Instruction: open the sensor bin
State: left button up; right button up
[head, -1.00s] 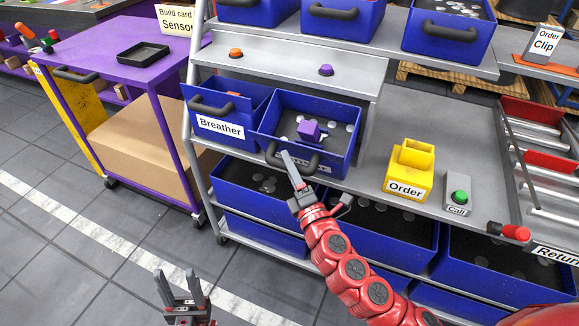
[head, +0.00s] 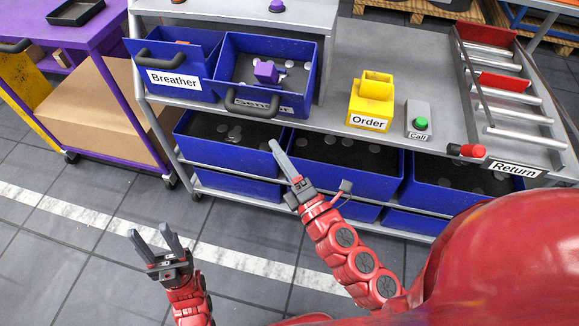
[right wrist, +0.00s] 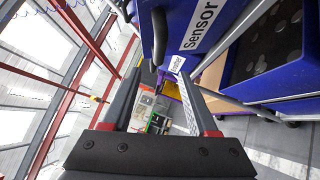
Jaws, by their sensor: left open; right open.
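The blue Sensor bin (head: 312,80) stands on the shelf, further out towards me than the bin to its left. Its inside is widely visible, with a purple part (head: 265,72) and several pale discs in it. Its dark handle (head: 252,107) is on the front, by the Sensor label, and also shows in the right wrist view (right wrist: 159,36). My right gripper (head: 277,147) is open and empty, below and right of the handle and apart from it. In the right wrist view its spread fingers (right wrist: 163,80) face the handle. My left gripper (head: 152,233) is open and empty over the floor.
The blue Breather bin (head: 196,88) is directly left. A yellow Order holder (head: 371,100), a green Call button (head: 420,124) and the Return rollers (head: 510,95) are to the right. Blue lower bins (head: 345,180) sit underneath.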

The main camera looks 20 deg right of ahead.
jog(key=shift+p+v, duration=0.35)
jog(key=shift+v, duration=1.8)
jog(key=shift+a, duration=0.1)
